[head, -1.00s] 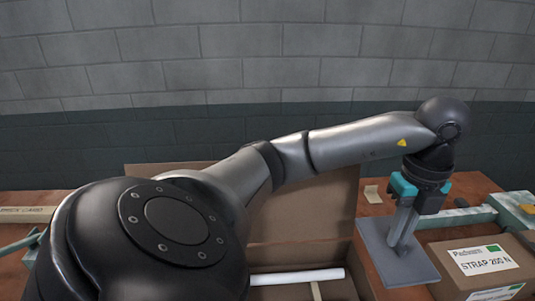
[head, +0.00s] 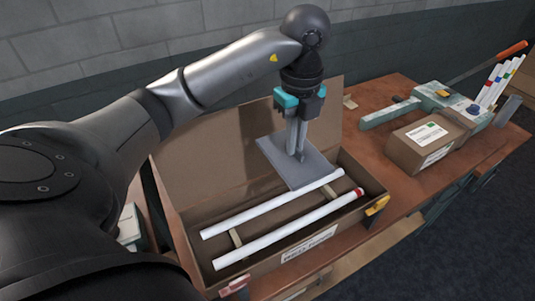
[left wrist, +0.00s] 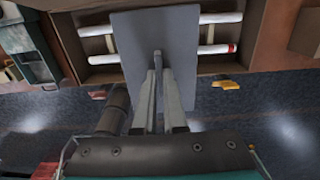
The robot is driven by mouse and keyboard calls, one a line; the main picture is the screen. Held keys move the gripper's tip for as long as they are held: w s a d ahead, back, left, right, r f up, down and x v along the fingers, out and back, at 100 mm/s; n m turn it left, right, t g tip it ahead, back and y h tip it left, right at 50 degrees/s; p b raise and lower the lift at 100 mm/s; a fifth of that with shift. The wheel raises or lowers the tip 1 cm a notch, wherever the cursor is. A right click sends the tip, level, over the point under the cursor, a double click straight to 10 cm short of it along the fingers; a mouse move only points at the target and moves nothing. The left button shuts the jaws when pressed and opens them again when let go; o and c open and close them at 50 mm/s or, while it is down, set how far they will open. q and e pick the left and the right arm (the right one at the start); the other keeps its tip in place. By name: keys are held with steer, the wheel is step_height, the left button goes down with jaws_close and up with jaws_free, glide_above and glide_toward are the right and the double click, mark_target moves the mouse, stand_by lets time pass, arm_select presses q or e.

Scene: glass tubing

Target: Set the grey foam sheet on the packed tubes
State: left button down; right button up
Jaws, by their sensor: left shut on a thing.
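The grey foam sheet (head: 308,166) is held by my left gripper (head: 298,152), shut on it, above the right back part of the open cardboard box. In the left wrist view the sheet (left wrist: 155,40) hangs flat in front of the fingers (left wrist: 158,68) and hides the middle of the tubes. Two white tubes lie in the box: the back tube (head: 265,207) and the front tube (head: 290,230), which has a red end. The box (head: 190,222) has its lid raised at the back. My right gripper is not in view.
A closed carton (head: 415,150) with a label stands right of the box on the wooden table (head: 375,115). A yellow clip (head: 377,206) sits at the box's right front corner.

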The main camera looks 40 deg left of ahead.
arm_select(q)
steer(key=shift+s+f, duration=0.15)
steer(key=shift+f, duration=0.2)
steer(key=shift+f+b, duration=1.1)
steer(key=shift+f, duration=8.55)
steer(key=shift+f, duration=0.2)
steer(key=c, duration=1)
jaws_free()
steer(key=shift+r, duration=0.1)
